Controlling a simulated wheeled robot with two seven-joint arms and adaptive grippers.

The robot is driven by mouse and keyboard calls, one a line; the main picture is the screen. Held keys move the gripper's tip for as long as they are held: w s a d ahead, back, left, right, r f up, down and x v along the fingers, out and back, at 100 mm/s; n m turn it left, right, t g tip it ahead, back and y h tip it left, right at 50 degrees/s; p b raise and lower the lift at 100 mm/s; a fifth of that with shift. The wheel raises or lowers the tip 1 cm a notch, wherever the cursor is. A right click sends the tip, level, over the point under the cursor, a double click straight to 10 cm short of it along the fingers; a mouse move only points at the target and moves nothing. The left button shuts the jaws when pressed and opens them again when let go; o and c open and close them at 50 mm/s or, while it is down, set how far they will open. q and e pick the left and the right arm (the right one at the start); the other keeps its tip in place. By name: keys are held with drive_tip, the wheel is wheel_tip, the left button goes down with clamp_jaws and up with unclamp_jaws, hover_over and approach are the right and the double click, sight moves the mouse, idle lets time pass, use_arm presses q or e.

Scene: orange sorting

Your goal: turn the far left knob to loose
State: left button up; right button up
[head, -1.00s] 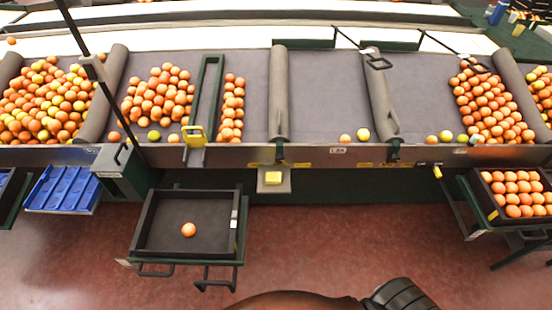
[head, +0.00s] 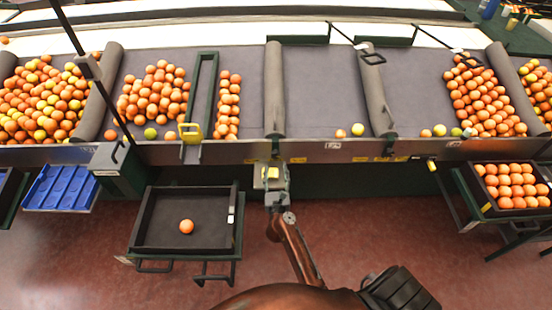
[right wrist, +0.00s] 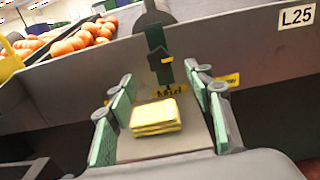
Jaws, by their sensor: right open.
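A dark green knob (head: 276,149) with a yellow mark hangs on the front panel below a grey roller, left of a similar knob (head: 389,147). In the right wrist view this green knob (right wrist: 158,48) points down to a yellow label reading "Mid" (right wrist: 172,90); more yellow labels flank it. My right gripper (head: 275,184) is just below it, in front of the panel. Its green-padded fingers (right wrist: 160,108) are open and apart, with nothing held. The knob is beyond the fingertips. My left gripper is not in view.
A yellow block (right wrist: 156,117) on a grey plate shows between my right fingers. A dark tray (head: 183,241) with one orange stands to the left, a blue tray (head: 60,188) farther left. A crate of oranges (head: 482,203) is at the right. The floor between is clear.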

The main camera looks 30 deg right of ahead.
sight(276, 157)
drive_tip(key=x, duration=0.3)
drive_tip(key=shift+d, duration=0.15)
drive_tip(key=x, duration=0.3)
drive_tip(key=shift+w+d+b, duration=0.1)
drive_tip(key=shift+w+b, duration=0.2)
drive_tip(key=shift+b, duration=0.1)
drive_tip(key=shift+w+d, duration=0.3)
drive_tip(key=shift+w, duration=0.15)
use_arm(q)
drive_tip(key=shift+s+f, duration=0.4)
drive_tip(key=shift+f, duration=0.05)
use_arm(e)
drive_tip(key=shift+c, duration=0.6)
drive_tip(key=c, duration=1)
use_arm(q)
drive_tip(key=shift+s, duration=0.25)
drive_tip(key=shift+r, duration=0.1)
